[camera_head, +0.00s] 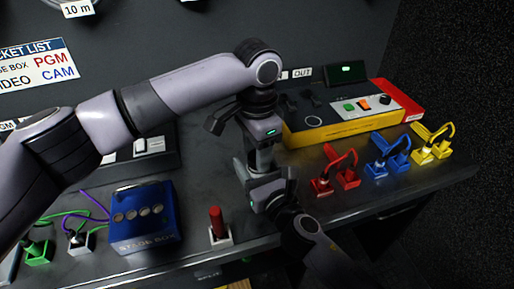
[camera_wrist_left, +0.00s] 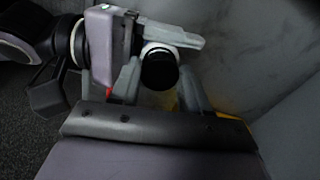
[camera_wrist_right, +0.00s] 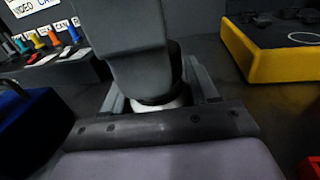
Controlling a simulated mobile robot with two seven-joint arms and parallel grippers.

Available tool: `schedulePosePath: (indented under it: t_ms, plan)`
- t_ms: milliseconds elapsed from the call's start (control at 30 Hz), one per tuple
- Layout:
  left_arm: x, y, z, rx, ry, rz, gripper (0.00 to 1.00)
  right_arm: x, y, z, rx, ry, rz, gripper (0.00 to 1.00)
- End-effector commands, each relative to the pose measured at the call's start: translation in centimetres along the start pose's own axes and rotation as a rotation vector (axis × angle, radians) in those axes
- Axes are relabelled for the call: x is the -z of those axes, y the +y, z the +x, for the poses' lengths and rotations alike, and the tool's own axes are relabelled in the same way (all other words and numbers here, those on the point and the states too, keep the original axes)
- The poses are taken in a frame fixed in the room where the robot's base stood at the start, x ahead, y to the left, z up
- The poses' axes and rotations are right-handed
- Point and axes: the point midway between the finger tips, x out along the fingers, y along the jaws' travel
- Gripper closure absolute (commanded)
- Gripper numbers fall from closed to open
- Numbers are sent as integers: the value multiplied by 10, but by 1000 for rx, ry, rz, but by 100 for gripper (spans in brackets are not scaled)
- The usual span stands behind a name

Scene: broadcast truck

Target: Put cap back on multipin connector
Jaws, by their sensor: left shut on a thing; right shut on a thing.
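My left gripper (camera_head: 260,135) reaches in from above and my right gripper (camera_head: 272,188) from the front; they meet over the counter. In the right wrist view, a white ringed piece (camera_wrist_right: 163,105) lies between my right fingers, under the dark left gripper. Both grippers are shut. The grippers hide much, so I cannot tell which piece is cap or connector, or whether they are joined.
A blue stage box (camera_head: 145,232) and a red-handled plug in a white socket (camera_head: 218,228) are at front left. A yellow and red control panel (camera_head: 345,125) is behind right.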

Motion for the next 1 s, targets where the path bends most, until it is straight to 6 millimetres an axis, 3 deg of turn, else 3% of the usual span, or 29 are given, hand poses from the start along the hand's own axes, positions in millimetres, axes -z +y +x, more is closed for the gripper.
schedulePosePath:
  t_ms: [267,433,1000]
  plan:
    - [0,0,4,-1,1,-2,82,1,0,0,0,2,0,100]
    - [0,0,5,-2,1,98,82,1,0,0,0,2,0,100]
    - [1,-1,5,0,1,965,82,1,0,0,0,3,0,100]
